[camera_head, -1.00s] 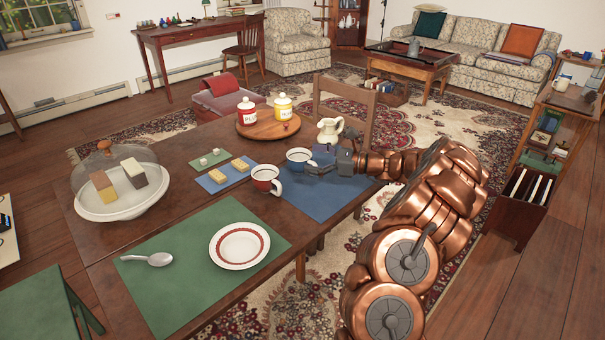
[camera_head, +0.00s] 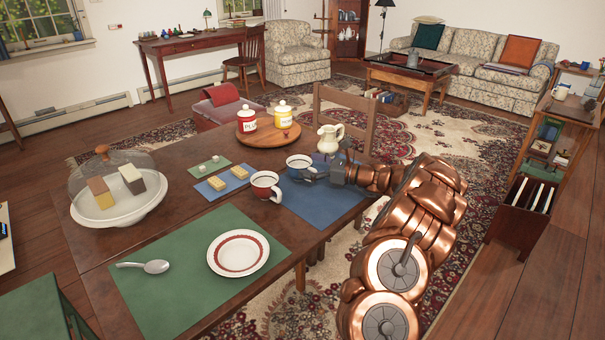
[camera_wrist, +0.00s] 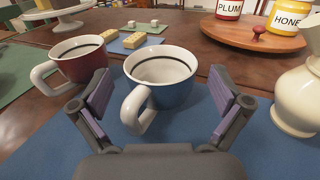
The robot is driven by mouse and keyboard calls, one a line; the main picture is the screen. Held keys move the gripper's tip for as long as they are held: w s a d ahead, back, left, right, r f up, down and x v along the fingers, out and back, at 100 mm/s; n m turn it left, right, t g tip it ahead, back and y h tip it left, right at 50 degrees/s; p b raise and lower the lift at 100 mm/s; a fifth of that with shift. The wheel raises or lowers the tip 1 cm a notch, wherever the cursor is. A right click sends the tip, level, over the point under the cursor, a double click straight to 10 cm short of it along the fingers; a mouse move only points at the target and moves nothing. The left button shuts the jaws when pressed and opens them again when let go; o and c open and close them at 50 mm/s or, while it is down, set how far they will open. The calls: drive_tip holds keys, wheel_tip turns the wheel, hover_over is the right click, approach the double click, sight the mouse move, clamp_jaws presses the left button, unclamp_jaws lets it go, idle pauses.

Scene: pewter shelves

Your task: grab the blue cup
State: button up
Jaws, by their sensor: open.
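The blue cup (camera_wrist: 178,92) has a white inside, a dark rim line and a white handle facing my gripper in the wrist view. It stands upright on the blue mat. It also shows in the head view (camera_head: 298,171), partly hidden by my gripper (camera_head: 328,172). In the wrist view my gripper (camera_wrist: 160,103) is open. Its fingers are spread, one to the left of the blue cup and one to the right, with the cup ahead between them. I see no clear contact.
A red cup (camera_wrist: 82,62) stands close on the left, its handle near the left finger. A cream pitcher (camera_wrist: 299,100) stands on the right. Plum (camera_head: 247,120) and honey (camera_head: 283,117) jars sit on a round wooden board (camera_head: 266,136) behind. The blue mat (camera_head: 320,205) is clear in front.

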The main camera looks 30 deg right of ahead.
drive_tip(key=shift+w+a, duration=0.15)
drive_tip(key=shift+w, duration=0.1)
drive_tip(key=shift+c, duration=0.2)
drive_tip(key=c, duration=1.2)
